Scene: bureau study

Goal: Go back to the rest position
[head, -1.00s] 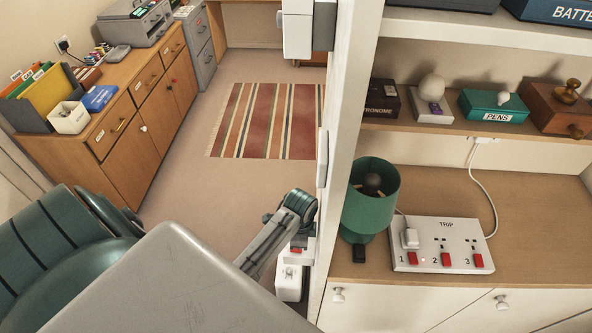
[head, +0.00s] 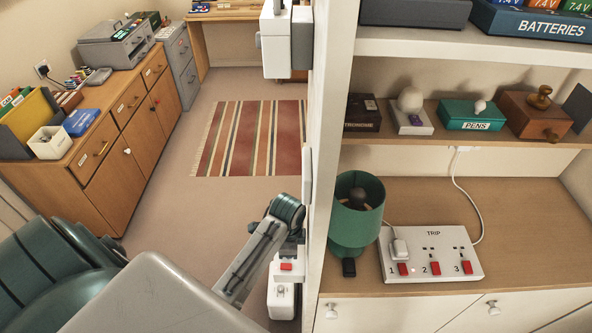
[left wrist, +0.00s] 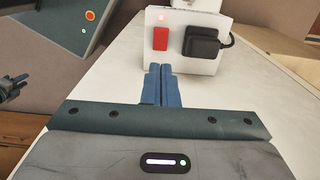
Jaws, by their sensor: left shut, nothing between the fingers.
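My left gripper (left wrist: 160,84) shows in the left wrist view with its two blue fingers together and nothing between them. Its tips are close in front of a white box (left wrist: 186,66) with a red switch and a black plug; I cannot tell whether they touch it. In the head view my left arm reaches in from the lower left to beside the upright panel, and its fingers cannot be made out.
A tall white upright panel (head: 330,150) stands beside my arm. Right of it, a shelf unit holds a green lamp (head: 356,210) and a TRIP socket board (head: 440,253). Left are a wooden sideboard (head: 120,165) and open floor with a striped rug (head: 250,138).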

